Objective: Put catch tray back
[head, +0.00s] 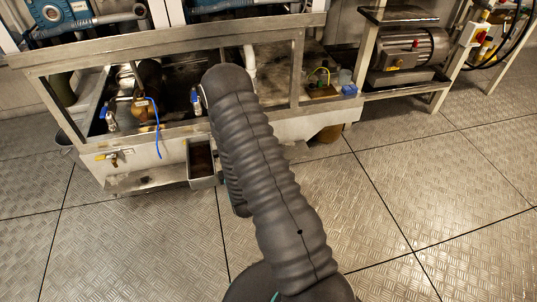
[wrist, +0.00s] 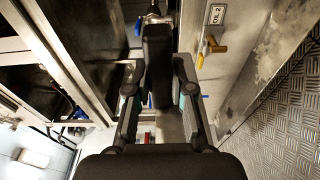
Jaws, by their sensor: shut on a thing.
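The catch tray (head: 203,183) is a narrow metal tray with a dark brownish inside. In the head view it juts out from the front of the skid base, low down, just left of my arm. My gripper (wrist: 158,72) shows in the wrist view with its two fingers on either side of a dark upright piece. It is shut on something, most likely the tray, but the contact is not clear. A pale grey strip shows between the fingers. In the head view my arm hides the gripper and the tray's right side.
The metal-framed skid (head: 75,148) holds valves and a blue hose (head: 156,130). A yellow valve handle (wrist: 213,50) beside a label plate is near the gripper. A motor (head: 408,48) stands on a rack at the right. The plate floor (head: 420,190) in front is clear.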

